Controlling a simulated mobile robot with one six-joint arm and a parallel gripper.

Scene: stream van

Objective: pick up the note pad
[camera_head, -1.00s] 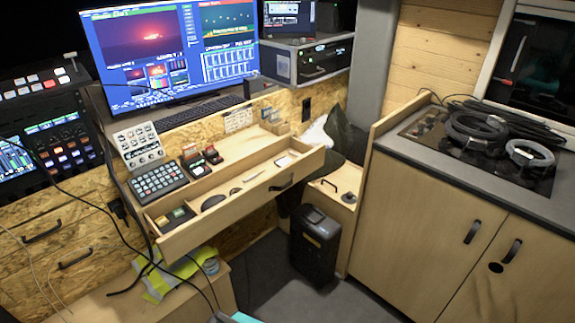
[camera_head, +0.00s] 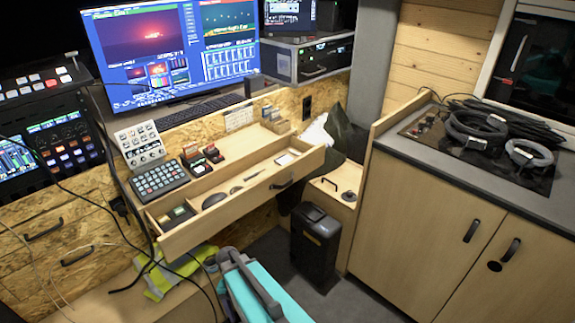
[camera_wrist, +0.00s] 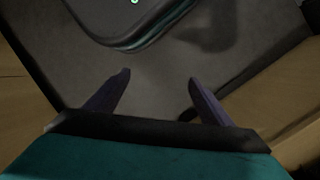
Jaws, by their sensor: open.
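A small white flat item that looks like the note pad (camera_head: 287,158) lies in the right end of the open wooden drawer (camera_head: 243,206) under the desk. It is small in this view, so I cannot be sure what it is. My arm, teal and grey, shows at the bottom centre of the head view, in front of and below the drawer. In the wrist view my gripper (camera_wrist: 158,82) is open, with its two dark fingers apart and nothing between them. The note pad is not in the wrist view.
The drawer also holds a dark oval item (camera_head: 214,200) and other small things. A keypad (camera_head: 160,180) sits at the drawer's left. A black case (camera_head: 315,248) stands on the floor right of my arm. A worktop with coiled cables (camera_head: 475,125) is at the right.

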